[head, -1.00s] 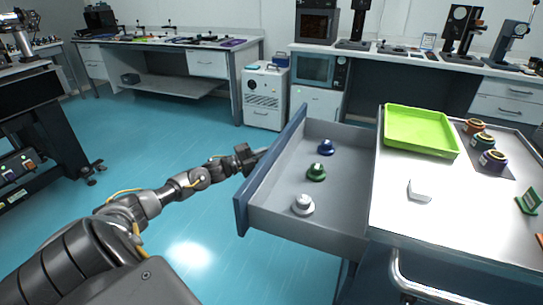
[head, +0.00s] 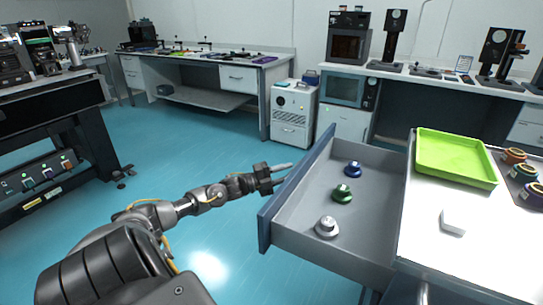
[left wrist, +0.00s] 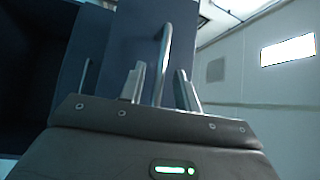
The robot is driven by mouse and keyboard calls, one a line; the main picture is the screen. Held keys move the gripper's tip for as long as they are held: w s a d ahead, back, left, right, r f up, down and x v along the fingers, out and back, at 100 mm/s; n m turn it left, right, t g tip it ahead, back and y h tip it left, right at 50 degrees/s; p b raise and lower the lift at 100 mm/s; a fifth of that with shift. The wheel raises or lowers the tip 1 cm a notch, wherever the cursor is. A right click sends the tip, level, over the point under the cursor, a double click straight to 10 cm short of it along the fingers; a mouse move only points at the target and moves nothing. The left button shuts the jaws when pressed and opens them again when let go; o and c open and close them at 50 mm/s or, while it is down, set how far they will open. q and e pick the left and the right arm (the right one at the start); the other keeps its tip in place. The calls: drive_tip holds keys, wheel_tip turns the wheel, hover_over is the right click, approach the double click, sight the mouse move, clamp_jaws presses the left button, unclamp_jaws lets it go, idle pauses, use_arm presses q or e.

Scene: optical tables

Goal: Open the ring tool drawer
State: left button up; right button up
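The ring tool drawer stands pulled out from the cart, its blue-grey front (head: 298,187) facing left and its grey interior showing. Inside are a blue knobbed piece (head: 353,168), a green one (head: 343,192) and a silver-white one (head: 327,227). My left gripper (head: 284,174) is just outside the drawer front, pointing at it. In the left wrist view its two fingers (left wrist: 160,88) are spread, and the upright bar handle (left wrist: 164,58) appears between them, not clamped. The handle is hidden in the head view. My right gripper is not in view.
The cart top (head: 420,225) holds a lime green tray (head: 455,158), a small white block (head: 453,221) and several round coloured pieces at the right. Blue floor (head: 190,150) is clear left of the drawer. Benches line the back, and a black table (head: 60,125) stands left.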

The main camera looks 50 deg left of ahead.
use_arm(q)
drive_tip(key=v, duration=0.8)
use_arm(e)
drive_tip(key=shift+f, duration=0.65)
